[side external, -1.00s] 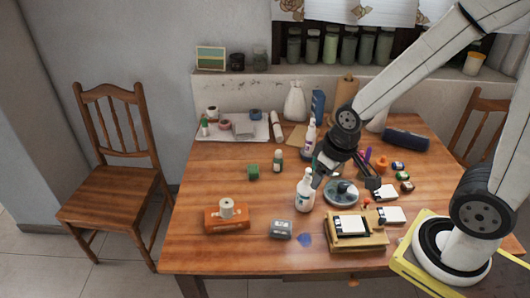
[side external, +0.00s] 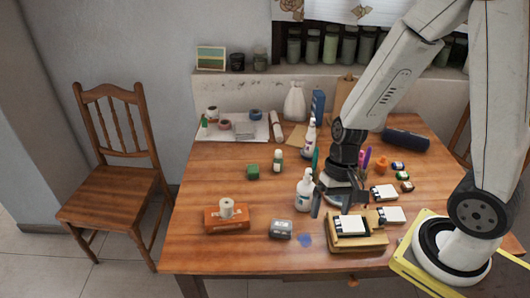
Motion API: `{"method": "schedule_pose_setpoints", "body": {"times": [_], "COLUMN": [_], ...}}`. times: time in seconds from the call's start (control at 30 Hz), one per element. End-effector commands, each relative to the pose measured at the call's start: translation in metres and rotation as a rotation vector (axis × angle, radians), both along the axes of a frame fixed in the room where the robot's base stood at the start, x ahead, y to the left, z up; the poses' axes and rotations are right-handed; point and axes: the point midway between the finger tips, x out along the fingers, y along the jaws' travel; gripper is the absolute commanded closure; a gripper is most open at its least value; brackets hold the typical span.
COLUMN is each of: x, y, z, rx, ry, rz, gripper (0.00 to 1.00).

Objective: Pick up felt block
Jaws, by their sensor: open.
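My gripper (side external: 335,207) is open with its fingers pointing down, just right of the white pump bottle and above the back of the wooden tray; nothing shows between its fingers. Two small blocks could be the felt block, and I cannot tell which it is. A green block (side external: 252,171) sits on the left middle of the table. A grey block (side external: 280,229) with a pale top lies near the front, left of the wooden tray. My gripper is apart from both, to their right. My gripper and wrist hide most of the round dish behind them.
A white bottle (side external: 304,190) stands close to my gripper's left. The wooden tray (side external: 374,243) holds white pads, with more pads to its right. An orange box (side external: 227,220) with a roll on top is at the left. The table's (side external: 210,178) left side has free room.

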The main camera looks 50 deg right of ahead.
Motion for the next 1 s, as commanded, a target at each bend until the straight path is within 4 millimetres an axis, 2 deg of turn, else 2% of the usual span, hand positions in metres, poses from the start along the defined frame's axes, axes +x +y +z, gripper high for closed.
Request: {"method": "schedule_pose_setpoints", "body": {"times": [0.27,0.47,0.6,0.83,1.0], "x": [-0.007,0.003,0.017,0.046,0.068], "y": [0.028,0.044,0.050,0.047,0.032], "z": [-0.018,-0.026,-0.031,-0.045,-0.059], "rx": [0.239,0.417,0.542,0.738,0.869], "ry": [0.215,0.325,0.377,0.413,0.397], "rz": [-0.331,-0.579,-0.759,-1.064,-1.296], "gripper": [0.00,0.00,0.00,0.00,0.00]}}
